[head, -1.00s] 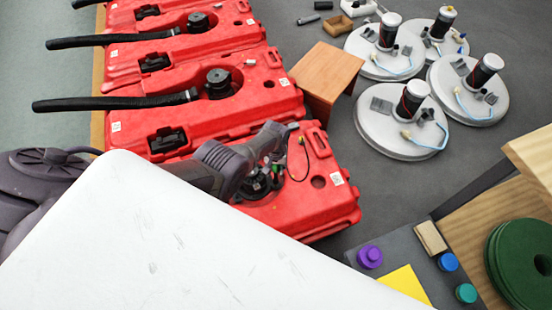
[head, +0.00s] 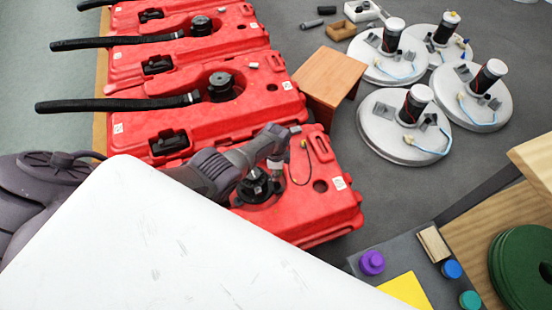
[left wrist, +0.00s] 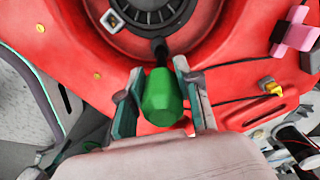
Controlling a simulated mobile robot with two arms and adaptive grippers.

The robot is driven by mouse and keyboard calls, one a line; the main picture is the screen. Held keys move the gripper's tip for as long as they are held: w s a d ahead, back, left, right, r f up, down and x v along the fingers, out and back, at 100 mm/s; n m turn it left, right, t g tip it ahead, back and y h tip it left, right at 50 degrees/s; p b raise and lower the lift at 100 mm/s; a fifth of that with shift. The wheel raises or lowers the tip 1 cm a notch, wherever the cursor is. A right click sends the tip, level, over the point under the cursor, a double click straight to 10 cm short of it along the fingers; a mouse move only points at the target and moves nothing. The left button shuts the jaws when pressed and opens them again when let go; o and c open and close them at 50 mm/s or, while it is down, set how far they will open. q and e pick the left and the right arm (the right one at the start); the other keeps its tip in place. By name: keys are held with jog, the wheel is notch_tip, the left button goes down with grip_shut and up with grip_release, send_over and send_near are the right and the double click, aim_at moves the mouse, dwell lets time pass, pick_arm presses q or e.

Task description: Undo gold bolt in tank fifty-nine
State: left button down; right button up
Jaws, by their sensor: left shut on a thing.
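My left gripper (left wrist: 159,70) is shut on a green-handled tool (left wrist: 162,102) in the left wrist view. The tool's dark shank points to the rim of a black round fitting (left wrist: 155,12); I cannot tell whether it touches. The fitting sits in the nearest red tank (head: 312,207), which also shows in the left wrist view (left wrist: 225,50). Small gold bolt heads (left wrist: 97,76) (left wrist: 40,27) show on the red surface at left. No tank number is legible. In the head view, my left gripper (head: 274,186) is over this tank, small and partly hidden. My right gripper is out of view.
More red tanks (head: 210,117) with black hoses stand in a row behind. A wooden block (head: 328,76) and several round white units (head: 388,140) lie to the right. A grey board with a purple knob (head: 371,262) is at lower right. A white panel covers the foreground.

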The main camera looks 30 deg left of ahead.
pick_arm(q)
jog(key=shift+m, duration=0.6)
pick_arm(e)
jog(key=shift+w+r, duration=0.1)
pick_arm(q)
jog(key=shift+f, duration=0.1)
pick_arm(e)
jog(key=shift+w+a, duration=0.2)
pick_arm(q)
jog(key=shift+f+b, duration=0.15)
jog(key=shift+b, duration=0.15)
jog(key=shift+w, duration=0.1)
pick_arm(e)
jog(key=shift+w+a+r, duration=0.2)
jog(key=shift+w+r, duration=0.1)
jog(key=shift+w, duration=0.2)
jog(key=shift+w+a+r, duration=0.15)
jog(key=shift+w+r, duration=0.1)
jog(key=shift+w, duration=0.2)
pick_arm(q)
jog(key=shift+f, duration=0.2)
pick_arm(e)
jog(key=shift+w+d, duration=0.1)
pick_arm(q)
jog(key=shift+f+b, duration=0.15)
jog(key=shift+b, duration=0.15)
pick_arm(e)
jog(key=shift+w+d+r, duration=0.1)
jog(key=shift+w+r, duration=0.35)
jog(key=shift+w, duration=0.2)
